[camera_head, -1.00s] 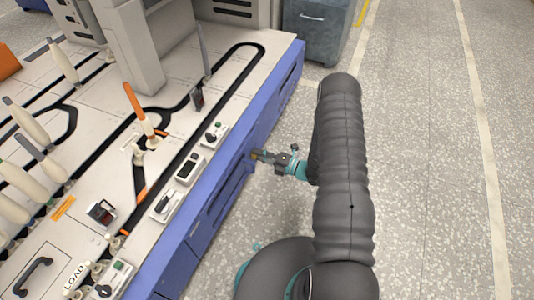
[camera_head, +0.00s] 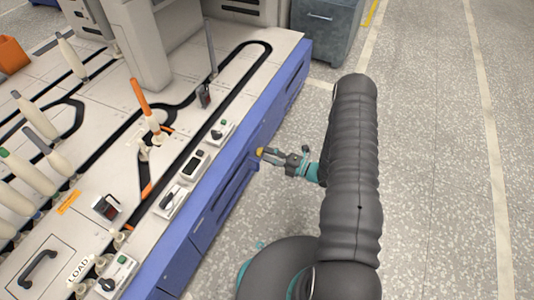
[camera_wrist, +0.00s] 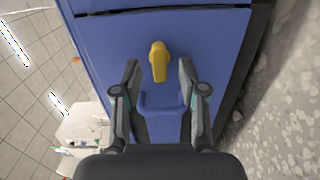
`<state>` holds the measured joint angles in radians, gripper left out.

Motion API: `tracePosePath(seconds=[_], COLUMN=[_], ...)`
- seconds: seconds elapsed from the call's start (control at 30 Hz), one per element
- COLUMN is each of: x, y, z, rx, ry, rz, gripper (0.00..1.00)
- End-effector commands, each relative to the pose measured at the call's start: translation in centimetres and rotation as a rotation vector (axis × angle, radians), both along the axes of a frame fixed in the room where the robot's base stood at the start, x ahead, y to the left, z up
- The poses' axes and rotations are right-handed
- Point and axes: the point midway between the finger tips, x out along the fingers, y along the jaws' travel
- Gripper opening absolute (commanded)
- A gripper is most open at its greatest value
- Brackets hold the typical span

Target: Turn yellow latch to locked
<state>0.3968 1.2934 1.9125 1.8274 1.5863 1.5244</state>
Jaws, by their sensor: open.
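The yellow latch (camera_wrist: 159,61) is on the blue front panel of the machine, ahead of my gripper in the wrist view. Its longer end points down in that picture, slightly tilted. In the head view only a bit of the latch (camera_head: 260,151) shows at the tip of my gripper. My gripper (camera_wrist: 158,72) is open, with one finger on each side below the latch, and empty. In the head view my gripper (camera_head: 264,154) reaches left to the blue panel. I cannot tell whether a finger touches the latch.
A blue handle (camera_wrist: 160,103) sticks out between my fingers below the latch. The blue cabinet (camera_head: 205,220) carries a white tabletop with bobbins, black tracks and switch boxes (camera_head: 170,200). A grey cabinet (camera_head: 323,35) stands behind. The speckled floor (camera_head: 430,120) at right is clear.

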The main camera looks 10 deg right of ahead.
Motion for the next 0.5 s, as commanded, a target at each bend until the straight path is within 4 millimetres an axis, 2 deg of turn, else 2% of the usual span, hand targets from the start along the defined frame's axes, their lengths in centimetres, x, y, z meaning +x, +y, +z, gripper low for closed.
tracePosePath(seconds=[0.1, 0.3, 0.5], x=[-1.4, -3.8, -5.4], y=[-2.1, -5.0, -6.9], z=[0.0, 0.0, 0.0], rx=[0.001, 0.001, 0.0], ry=[0.002, 0.002, 0.002], rz=[-0.005, -0.002, 0.0], gripper=[0.42, 0.42, 0.42])
